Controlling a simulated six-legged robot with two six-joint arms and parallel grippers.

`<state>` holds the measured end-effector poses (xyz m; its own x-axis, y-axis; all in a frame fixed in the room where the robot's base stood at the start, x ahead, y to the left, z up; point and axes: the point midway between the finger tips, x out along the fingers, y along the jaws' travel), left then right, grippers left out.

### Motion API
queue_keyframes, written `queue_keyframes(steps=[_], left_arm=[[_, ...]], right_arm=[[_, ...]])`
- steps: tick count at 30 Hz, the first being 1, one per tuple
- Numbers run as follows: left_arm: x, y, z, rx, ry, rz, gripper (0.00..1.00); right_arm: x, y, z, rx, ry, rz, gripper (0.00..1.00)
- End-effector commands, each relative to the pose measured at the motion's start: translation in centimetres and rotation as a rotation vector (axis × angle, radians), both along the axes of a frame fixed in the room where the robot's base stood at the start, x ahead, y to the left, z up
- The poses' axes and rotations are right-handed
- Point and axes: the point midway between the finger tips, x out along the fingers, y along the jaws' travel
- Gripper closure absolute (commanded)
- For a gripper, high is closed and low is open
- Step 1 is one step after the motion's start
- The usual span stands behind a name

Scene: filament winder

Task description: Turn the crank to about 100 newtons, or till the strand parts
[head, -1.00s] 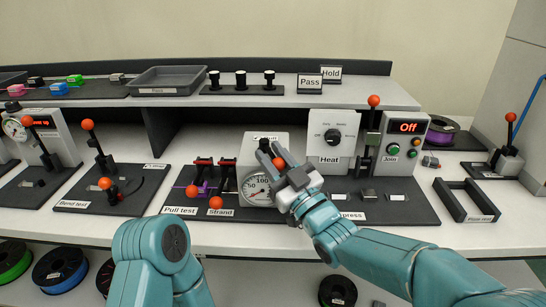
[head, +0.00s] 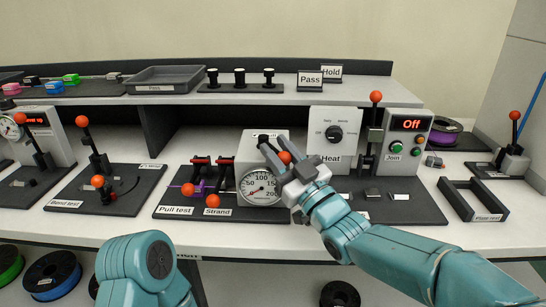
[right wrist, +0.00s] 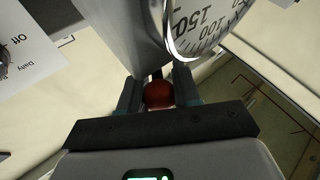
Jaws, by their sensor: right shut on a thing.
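The pull tester's gauge (head: 261,188) is a white box with a round dial; its needle is too small to read surely. The crank's orange knob (head: 285,157) is at the box's right side. My right gripper (head: 281,160) is shut on it, and the right wrist view shows the knob (right wrist: 158,95) between the two fingers. The crank arm is mostly hidden. A thin purple strand (head: 175,184) shows at the left of the tester, by two red-handled clamps (head: 213,160); I cannot tell whether it is whole. My left gripper is out of view.
The heat box (head: 334,135) and the press with its orange-topped lever (head: 375,110) stand close to the right of my right gripper. The bend tester (head: 108,190) is to the left. A grey tray (head: 170,80) sits on the shelf behind.

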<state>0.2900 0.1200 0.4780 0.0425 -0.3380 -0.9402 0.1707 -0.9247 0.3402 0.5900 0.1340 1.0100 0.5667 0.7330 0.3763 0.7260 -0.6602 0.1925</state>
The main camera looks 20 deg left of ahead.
Motion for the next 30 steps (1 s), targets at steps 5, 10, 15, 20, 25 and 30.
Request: queue_keyframes(steps=[5, 10, 15, 20, 25, 30], left_arm=[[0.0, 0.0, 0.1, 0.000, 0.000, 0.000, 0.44], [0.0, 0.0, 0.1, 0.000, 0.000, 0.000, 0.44], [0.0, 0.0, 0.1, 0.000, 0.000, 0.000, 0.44], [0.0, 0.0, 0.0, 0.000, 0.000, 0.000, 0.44], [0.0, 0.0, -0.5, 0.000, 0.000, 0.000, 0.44], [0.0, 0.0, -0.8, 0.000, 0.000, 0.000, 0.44]], right_arm=[[0.2, -0.2, 0.1, 0.002, 0.002, -0.007, 1.00], [0.2, -0.1, 0.1, 0.002, 0.002, -0.004, 0.44], [0.1, 0.1, 0.1, 0.001, 0.001, 0.000, 0.44], [-0.2, -0.3, -0.1, 0.000, 0.001, 0.001, 0.44], [-1.8, -2.4, -1.3, -0.001, 0.001, -0.001, 0.44], [-4.6, -6.1, -1.8, 0.001, 0.000, -0.004, 0.44]])
